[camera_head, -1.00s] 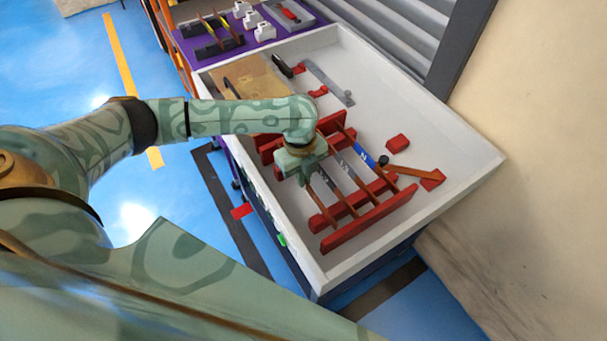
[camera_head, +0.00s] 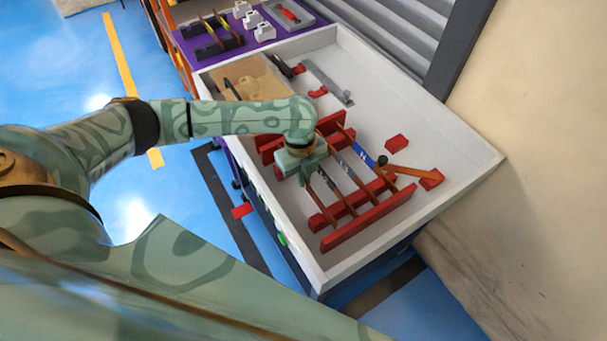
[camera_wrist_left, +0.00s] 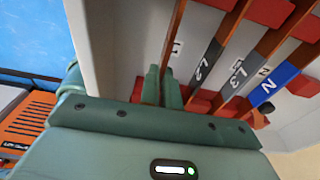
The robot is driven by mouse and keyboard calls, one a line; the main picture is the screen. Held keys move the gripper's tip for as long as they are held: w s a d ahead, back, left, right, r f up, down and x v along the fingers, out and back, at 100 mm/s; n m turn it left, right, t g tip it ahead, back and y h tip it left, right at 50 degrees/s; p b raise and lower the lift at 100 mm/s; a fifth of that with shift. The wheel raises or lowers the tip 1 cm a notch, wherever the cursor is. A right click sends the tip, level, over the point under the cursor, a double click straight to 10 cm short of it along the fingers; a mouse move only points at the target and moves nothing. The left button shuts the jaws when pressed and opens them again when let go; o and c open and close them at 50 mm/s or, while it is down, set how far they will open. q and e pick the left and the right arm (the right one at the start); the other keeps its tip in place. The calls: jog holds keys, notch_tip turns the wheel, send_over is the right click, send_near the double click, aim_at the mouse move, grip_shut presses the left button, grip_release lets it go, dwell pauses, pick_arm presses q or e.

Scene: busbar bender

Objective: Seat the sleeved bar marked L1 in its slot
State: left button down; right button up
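My left gripper (camera_head: 304,172) is over the near left side of the red slotted rack (camera_head: 368,216), inside the white tray. In the left wrist view its fingers (camera_wrist_left: 163,84) are close together with a thin copper bar (camera_wrist_left: 177,22) between them, the leftmost in the row. The L2 bar (camera_wrist_left: 208,60), L3 bar (camera_wrist_left: 241,72) and blue-sleeved N bar (camera_wrist_left: 270,84) lie alongside across the rack. I cannot tell whether the held bar touches its slot floor. My right gripper is not in view.
The white tray's raised wall (camera_head: 404,245) surrounds the rack. A loose copper bar (camera_head: 410,172), red blocks (camera_head: 396,142), a grey metal strip (camera_head: 328,82) and a brown board (camera_head: 250,78) lie inside. A purple surface (camera_head: 190,45) with parts stands beyond.

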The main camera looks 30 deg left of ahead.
pick_arm(q)
jog(key=shift+r, duration=0.1)
jog(key=shift+p, duration=0.4)
jog(key=shift+f+b, duration=0.5)
jog(key=shift+f, duration=1)
jog(key=c, duration=1.5)
grip_release()
jog(key=shift+c, duration=0.2)
notch_tip(320, 180, up, 16)
jog(key=a+p, duration=0.1)
jog(key=p, duration=0.4)
jog(key=shift+w+a, duration=0.3)
jog(key=shift+w, duration=0.15)
